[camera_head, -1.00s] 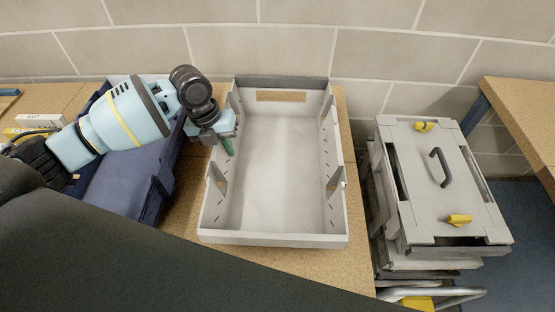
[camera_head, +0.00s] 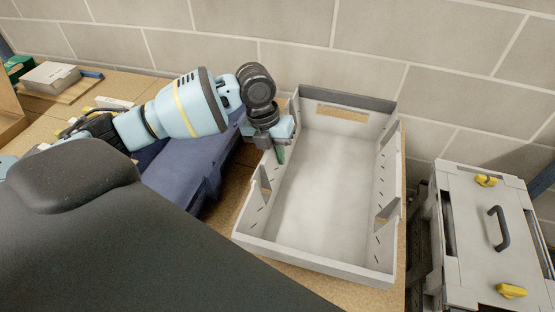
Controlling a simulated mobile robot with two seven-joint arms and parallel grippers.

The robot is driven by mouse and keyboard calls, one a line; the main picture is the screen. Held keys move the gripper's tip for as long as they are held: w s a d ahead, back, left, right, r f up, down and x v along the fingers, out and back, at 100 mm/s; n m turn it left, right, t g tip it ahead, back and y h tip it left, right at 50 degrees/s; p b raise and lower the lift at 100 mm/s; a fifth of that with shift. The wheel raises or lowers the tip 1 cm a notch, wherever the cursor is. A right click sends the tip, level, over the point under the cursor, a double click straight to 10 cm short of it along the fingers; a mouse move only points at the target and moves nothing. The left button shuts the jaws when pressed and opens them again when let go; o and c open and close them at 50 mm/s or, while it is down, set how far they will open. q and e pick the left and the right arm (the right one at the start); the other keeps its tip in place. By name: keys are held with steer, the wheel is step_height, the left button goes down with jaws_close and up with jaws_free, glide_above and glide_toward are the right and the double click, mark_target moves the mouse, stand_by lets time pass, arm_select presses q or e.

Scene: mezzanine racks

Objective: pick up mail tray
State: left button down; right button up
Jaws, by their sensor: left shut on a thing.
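The mail tray (camera_head: 322,262) is an empty, light grey open box with slotted side walls and a darker far rim. It sits on or just over the wooden bench; I cannot tell whether it is lifted. My left gripper (camera_head: 279,147) is at the tray's left wall, near the far corner, and is shut on that wall. One green-tipped finger shows inside the tray. The other finger is hidden. My right gripper is not in view.
A dark blue bin (camera_head: 192,165) stands left of the tray, partly behind my left arm. A grey lidded case (camera_head: 479,242) with yellow latches stands at the right. A white box (camera_head: 50,77) lies at the far left. A block wall closes the back.

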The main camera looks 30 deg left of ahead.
mark_target(247, 203)
arm_select(q)
steer(key=s+d, duration=0.1)
steer(key=s, duration=0.4)
steer(key=s+d+r, duration=0.1)
steer(key=s, duration=0.4)
steer(key=s+d, duration=0.1)
steer(key=s, duration=0.4)
steer(key=shift+s+r, duration=0.1)
steer(key=shift+r, duration=0.05)
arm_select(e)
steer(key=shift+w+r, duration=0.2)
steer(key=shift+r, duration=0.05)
